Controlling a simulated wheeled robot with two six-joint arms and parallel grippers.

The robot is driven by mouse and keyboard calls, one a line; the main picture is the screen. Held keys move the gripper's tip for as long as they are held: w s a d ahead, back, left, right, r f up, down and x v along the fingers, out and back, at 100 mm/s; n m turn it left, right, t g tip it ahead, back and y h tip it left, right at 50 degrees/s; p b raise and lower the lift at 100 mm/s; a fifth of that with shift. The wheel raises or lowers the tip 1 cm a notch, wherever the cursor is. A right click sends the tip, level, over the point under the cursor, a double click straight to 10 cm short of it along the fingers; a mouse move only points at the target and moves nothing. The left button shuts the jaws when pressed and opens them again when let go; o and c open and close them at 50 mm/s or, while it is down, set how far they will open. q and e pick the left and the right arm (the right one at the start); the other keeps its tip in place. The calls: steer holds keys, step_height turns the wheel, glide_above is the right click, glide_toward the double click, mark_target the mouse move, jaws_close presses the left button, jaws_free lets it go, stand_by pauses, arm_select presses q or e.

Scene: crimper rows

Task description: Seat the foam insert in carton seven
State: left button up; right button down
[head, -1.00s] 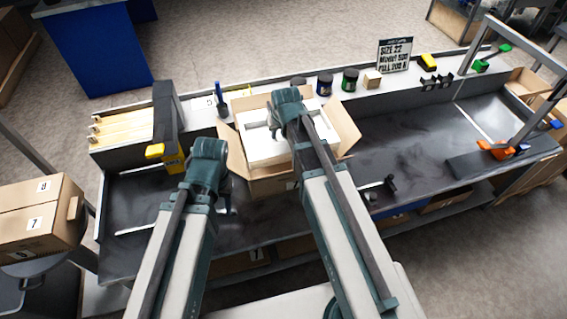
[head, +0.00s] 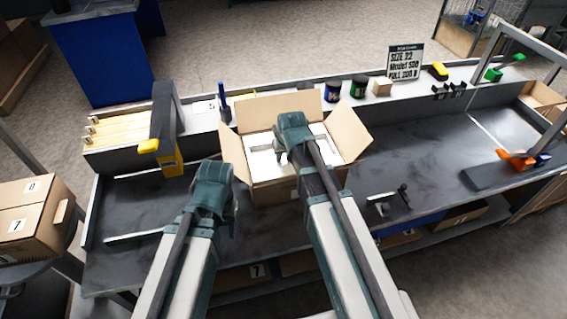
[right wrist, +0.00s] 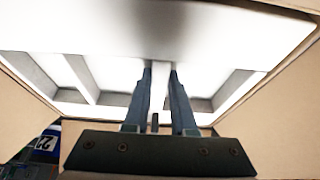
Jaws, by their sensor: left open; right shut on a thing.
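The open carton (head: 272,192) stands on the bench with its flaps spread. Its front label is mostly hidden by my right arm, so I cannot read its number. The white foam insert (head: 262,160) is inside the carton walls, and it also shows in the right wrist view (right wrist: 110,70) with its recesses. My right gripper (right wrist: 160,72) is shut on a part of the insert. In the head view its arm covers part of the insert. I cannot tell whether the insert touches the carton floor. My left gripper (head: 230,230) is open and empty over the bench, left of the carton.
A yellow-and-black tool stand (head: 168,135) is left of the carton. Jars (head: 359,86) and a sign (head: 404,63) line the back ledge. A small black tool (head: 403,195) lies to the right. Closed boxes (head: 30,222) sit far left.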

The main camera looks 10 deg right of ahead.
arm_select(q)
steer(key=shift+f, duration=0.25)
arm_select(e)
steer(key=shift+f, duration=0.25)
arm_select(q)
steer(key=shift+f+b, duration=0.45)
steer(key=shift+f, duration=0.1)
arm_select(e)
steer(key=shift+f, duration=0.6)
arm_select(q)
steer(key=shift+f, duration=0.1)
arm_select(e)
steer(key=shift+f, duration=0.1)
steer(key=c, duration=0.7)
jaws_free()
steer(key=shift+c, duration=0.2)
arm_select(q)
steer(key=shift+r, duration=0.2)
arm_select(e)
steer(key=shift+r, duration=0.2)
steer(key=shift+r+p, duration=0.6)
steer(key=shift+p, duration=0.05)
arm_select(q)
step_height(320, 180, up, 12)
steer(key=p, duration=1.1)
arm_select(e)
steer(key=v, duration=1.2)
